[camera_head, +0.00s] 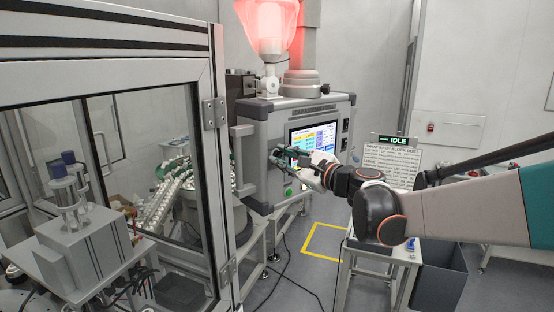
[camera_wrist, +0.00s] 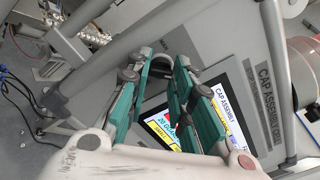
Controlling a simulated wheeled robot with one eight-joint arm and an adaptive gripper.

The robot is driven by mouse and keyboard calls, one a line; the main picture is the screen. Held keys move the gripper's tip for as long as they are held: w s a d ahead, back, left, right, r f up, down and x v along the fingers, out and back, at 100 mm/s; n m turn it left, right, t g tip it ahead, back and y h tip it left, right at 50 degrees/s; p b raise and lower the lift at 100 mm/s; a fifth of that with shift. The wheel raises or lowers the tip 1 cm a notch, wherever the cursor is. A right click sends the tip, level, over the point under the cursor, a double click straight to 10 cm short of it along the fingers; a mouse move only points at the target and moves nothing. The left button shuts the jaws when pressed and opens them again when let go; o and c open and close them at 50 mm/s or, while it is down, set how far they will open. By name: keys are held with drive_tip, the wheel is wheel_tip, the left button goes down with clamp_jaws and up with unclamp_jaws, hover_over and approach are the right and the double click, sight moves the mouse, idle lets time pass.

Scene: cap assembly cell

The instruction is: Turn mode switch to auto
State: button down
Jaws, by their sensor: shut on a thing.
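The grey control box (camera_head: 257,133) carries a lit screen (camera_head: 318,135) on its front. My gripper (camera_head: 279,157) reaches in from the right, its fingertips at the panel just left of the screen. In the wrist view, the two green-padded fingers of my gripper (camera_wrist: 161,64) close around the dark mode switch (camera_wrist: 160,72) on the grey panel. The fingers hide most of the switch, so I cannot read its position. A small sign (camera_head: 393,140) reads IDLE.
A red beacon (camera_head: 267,25) glows above the box. A green button (camera_head: 288,193) sits low on the panel. A glass-and-frame enclosure (camera_head: 215,110) stands at left. A small table (camera_head: 385,250) stands below my arm.

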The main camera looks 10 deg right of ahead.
drive_tip(key=c, duration=1.4)
unclamp_jaws()
approach(275, 119)
drive_tip(key=x, duration=0.2)
drive_tip(key=f+x, duration=0.1)
drive_tip(key=x, duration=0.2)
drive_tip(key=shift+w+f, duration=0.1)
drive_tip(key=shift+w, duration=0.1)
drive_tip(key=shift+w+a+r, duration=0.1)
drive_tip(key=shift+r, duration=0.25)
drive_tip(key=shift+w+a+r, duration=0.15)
drive_tip(key=shift+a+r, duration=0.05)
drive_tip(key=shift+r, duration=0.05)
drive_tip(key=shift+d, duration=0.15)
